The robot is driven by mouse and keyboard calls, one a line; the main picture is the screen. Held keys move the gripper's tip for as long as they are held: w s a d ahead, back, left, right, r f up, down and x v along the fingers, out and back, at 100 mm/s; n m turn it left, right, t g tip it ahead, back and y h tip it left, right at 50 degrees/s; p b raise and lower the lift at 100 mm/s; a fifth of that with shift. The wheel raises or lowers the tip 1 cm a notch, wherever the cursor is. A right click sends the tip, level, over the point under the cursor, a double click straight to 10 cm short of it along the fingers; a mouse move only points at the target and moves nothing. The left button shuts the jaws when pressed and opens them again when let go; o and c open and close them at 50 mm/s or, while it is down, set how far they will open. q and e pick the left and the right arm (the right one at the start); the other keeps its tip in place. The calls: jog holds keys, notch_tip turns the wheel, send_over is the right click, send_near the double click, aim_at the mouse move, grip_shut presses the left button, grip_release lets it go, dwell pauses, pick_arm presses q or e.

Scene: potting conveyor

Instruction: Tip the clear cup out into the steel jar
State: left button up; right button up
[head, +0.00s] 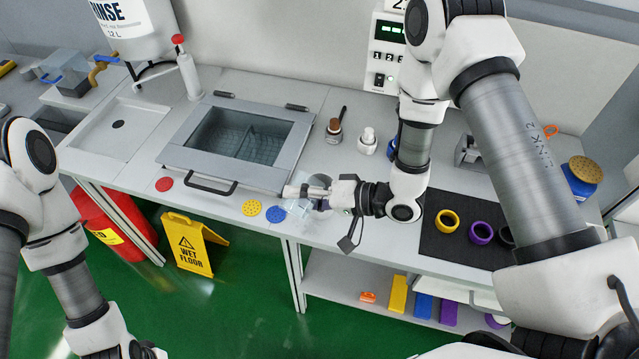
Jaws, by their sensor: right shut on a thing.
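My right gripper (308,198) reaches in from the right over the front edge of the counter. It is shut on the clear cup (298,210), a see-through shape that is hard to make out against the pale counter. The cup looks tilted, but its rim and contents cannot be told. I cannot make out the steel jar for sure; the gripper and wrist cover part of the counter there. My left arm shows at the lower left, but its gripper is out of view.
A lidded basin (239,143) is sunk in the counter behind the gripper. A yellow disc (252,208) and a blue disc (276,214) lie close left. A brown bottle (334,130) stands behind. A dark mat (462,252) with coloured rings lies right.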

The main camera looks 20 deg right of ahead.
jog(key=shift+f+m, duration=0.15)
jog(key=shift+m, duration=0.15)
dwell(0.4)
jog(key=shift+w+d+r+y, duration=0.1)
jog(key=shift+d+r+y, duration=0.05)
jog(key=shift+r+y, duration=0.15)
jog(key=shift+w+d+r+m+g+y+p, duration=0.15)
jog(key=shift+r+m+p, duration=0.15)
jog(key=shift+r, duration=0.15)
jog(key=shift+w+d+r+m+g+y+p, duration=0.15)
jog(key=shift+r+m+p, duration=0.15)
jog(key=shift+r, duration=0.1)
jog(key=shift+s+a+f, duration=0.15)
jog(key=shift+a, duration=0.05)
jog(key=shift+d+f+m+y+b, duration=0.1)
jog(key=shift+f+m+y+b, duration=0.15)
jog(key=shift+m+y+b, duration=0.25)
dwell(0.6)
jog(key=shift+w+d+r+m, duration=0.1)
jog(key=shift+w+r+m, duration=0.1)
jog(key=shift+m, duration=0.2)
